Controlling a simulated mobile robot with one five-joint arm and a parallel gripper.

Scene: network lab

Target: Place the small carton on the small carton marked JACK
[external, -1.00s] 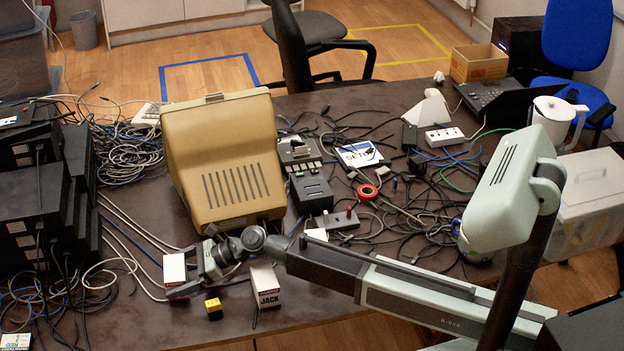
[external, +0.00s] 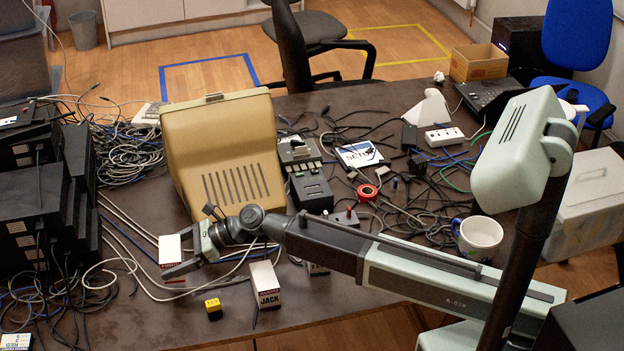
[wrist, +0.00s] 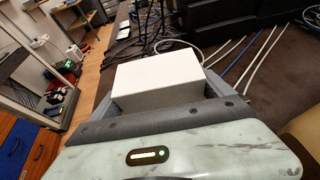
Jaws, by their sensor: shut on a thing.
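The small carton (external: 169,249), white with a dark red lower edge, is between the fingers of my gripper (external: 178,262), left of the beige monitor's foot. In the wrist view the white carton (wrist: 158,82) sits between the two grey fingers (wrist: 160,115), which are shut on it. The small carton marked JACK (external: 265,285) stands upright on the desk, to the right of my gripper and nearer the desk's front edge. Its top is bare, and my gripper is apart from it.
A small yellow-and-black block (external: 213,308) lies left of the JACK carton. Another small item (external: 318,269) is partly hidden under my arm. Black boxes (external: 35,205) and cables crowd the left. A white mug (external: 478,238) stands at right.

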